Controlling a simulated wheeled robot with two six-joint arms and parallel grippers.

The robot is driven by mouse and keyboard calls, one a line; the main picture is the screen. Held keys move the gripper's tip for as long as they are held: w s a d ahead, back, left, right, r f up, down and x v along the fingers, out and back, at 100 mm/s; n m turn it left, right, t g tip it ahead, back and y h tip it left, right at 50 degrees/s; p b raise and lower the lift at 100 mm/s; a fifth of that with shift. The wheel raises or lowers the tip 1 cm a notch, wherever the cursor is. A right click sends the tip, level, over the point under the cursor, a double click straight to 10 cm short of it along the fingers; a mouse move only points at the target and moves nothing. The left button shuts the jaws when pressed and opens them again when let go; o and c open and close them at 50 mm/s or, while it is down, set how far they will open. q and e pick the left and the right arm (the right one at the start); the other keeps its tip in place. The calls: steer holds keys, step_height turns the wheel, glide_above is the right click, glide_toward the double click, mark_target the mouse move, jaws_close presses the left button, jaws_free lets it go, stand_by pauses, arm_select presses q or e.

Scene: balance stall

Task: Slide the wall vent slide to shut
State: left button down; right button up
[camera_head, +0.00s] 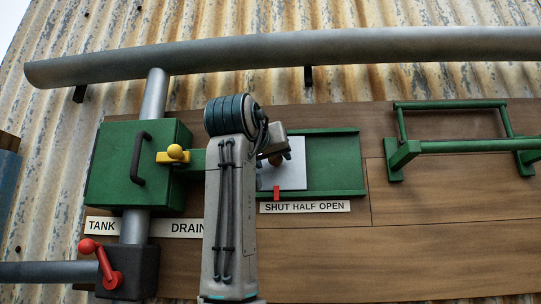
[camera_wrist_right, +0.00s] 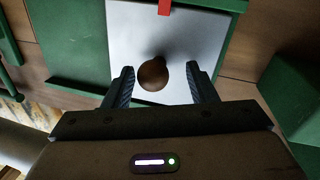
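The vent slide is a pale metal plate (camera_head: 294,174) in a green frame (camera_head: 337,162) on the wooden wall board. In the wrist view the plate (camera_wrist_right: 122,40) carries a round brown knob (camera_wrist_right: 153,76). My right gripper (camera_wrist_right: 160,69) is open, with its two fingers on either side of the knob and visible gaps to both. In the head view my right arm hides the left part of the frame, and the gripper (camera_head: 276,146) shows only partly. My left gripper is out of view.
Left of the vent are a green box (camera_head: 120,185) with a dark handle (camera_head: 139,160), a yellow knob (camera_head: 175,153) and a red lever (camera_head: 109,266). A green rail bracket (camera_head: 458,146) is at the right. A grey pipe (camera_head: 300,50) runs above.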

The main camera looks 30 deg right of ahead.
steer(key=b+v, duration=0.4)
steer(key=v, duration=0.6)
steer(key=shift+s+a, duration=0.2)
steer(key=shift+a, duration=0.1)
